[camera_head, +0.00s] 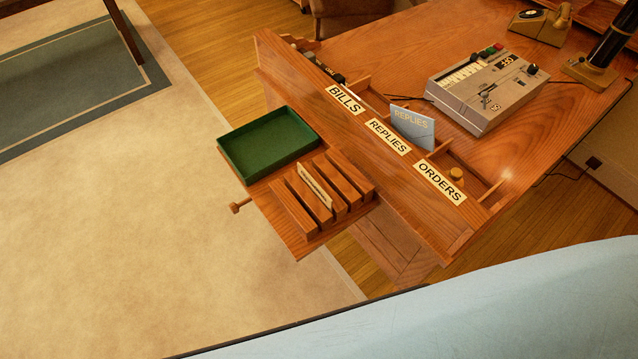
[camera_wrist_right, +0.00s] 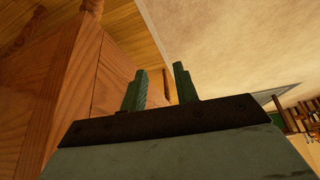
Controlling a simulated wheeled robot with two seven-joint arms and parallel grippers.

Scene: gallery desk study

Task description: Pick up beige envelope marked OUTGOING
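A thin beige envelope (camera_head: 315,186) stands on edge in a slot of the wooden slotted rack (camera_head: 292,211), on a pull-out board at the desk's left side. Dark lettering runs along it but is too small to read, and its lower part is hidden in the slot. My right gripper (camera_wrist_right: 160,82) shows in the right wrist view, its two green fingers apart with nothing between them. Wooden desk panels are to the left of it and pale carpet beyond. Neither gripper shows in the head view.
A green tray (camera_head: 268,143) lies beside the rack. A wooden organizer (camera_head: 445,232) labelled BILLS, REPLIES and ORDERS runs along the desk edge, with a blue-grey REPLIES envelope (camera_head: 411,125) in it. A grey machine (camera_head: 487,90) and a telephone (camera_head: 541,24) stand behind. Carpet left of the board is clear.

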